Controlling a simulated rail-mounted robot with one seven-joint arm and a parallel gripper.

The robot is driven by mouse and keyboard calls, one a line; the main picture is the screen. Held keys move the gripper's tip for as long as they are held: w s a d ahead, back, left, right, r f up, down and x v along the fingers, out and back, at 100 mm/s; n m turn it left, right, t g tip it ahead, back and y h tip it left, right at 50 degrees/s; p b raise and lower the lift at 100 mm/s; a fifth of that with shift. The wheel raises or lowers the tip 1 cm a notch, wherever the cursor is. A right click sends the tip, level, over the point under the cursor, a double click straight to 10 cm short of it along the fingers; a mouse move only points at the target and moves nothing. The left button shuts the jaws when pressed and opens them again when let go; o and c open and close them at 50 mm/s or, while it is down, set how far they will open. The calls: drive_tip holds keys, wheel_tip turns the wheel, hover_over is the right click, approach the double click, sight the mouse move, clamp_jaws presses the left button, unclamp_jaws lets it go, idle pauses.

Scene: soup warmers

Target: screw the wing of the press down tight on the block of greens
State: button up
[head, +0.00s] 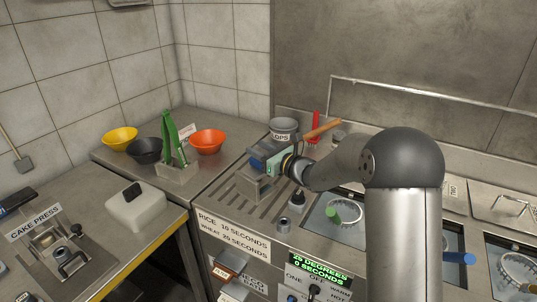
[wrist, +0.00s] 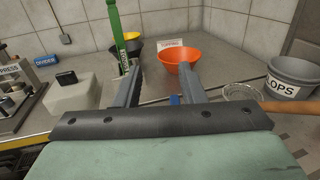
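The cake press (head: 66,256) stands on the left counter beside its CAKE PRESS label, with a dark knob-like part (head: 75,230) near its top. I cannot make out its wing or a block of greens at this size. The press also shows at the left edge of the wrist view (wrist: 12,104), partly cut off. My gripper (head: 256,163) is far to the right of the press, above the grooved drain area. In the wrist view its two fingers (wrist: 160,66) are spread apart with nothing held between them.
A white box-like block with a dark handle (head: 136,207) stands between the press and my gripper. Green tongs (head: 172,138) stand upright in a holder near yellow, black and orange bowls (head: 207,141). A grey slops bucket (head: 284,129) with a wooden handle nearby is behind my gripper.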

drive_tip(key=s+d+r+b, duration=0.1)
drive_tip(key=s+d+r, duration=0.2)
drive_tip(key=s+r, duration=0.3)
drive_tip(key=s, duration=0.4)
drive_tip(key=shift+s+r+b, duration=0.25)
drive_tip(key=shift+s+b, duration=0.05)
drive_tip(key=shift+s, duration=0.1)
drive_tip(key=s+f+n+g+h, duration=0.1)
drive_tip(key=s+f+n+g, duration=0.15)
drive_tip(key=s+n, duration=0.3)
drive_tip(key=s+f+n+g+h+p, duration=0.1)
drive_tip(key=s+f+n+g, duration=0.1)
drive_tip(key=s+n+g, duration=0.35)
drive_tip(key=s+f+n+g+h, duration=0.1)
drive_tip(key=s+f+n, duration=0.2)
drive_tip(key=s, duration=0.4)
drive_tip(key=s+d+f+n+g+h, duration=0.1)
drive_tip(key=s+d+f+n+h, duration=0.1)
drive_tip(key=s+d+n+h, duration=0.3)
drive_tip(key=s+d+f+n+g+h+p, duration=0.1)
drive_tip(key=s+d+f+n+h, duration=0.2)
drive_tip(key=s+d+n+h, duration=0.2)
drive_tip(key=s+d+n, duration=0.2)
drive_tip(key=s+d, duration=0.2)
drive_tip(key=d, duration=0.1)
drive_tip(key=shift+d+f+n+p, duration=0.3)
drive_tip(key=shift+d+f, duration=0.05)
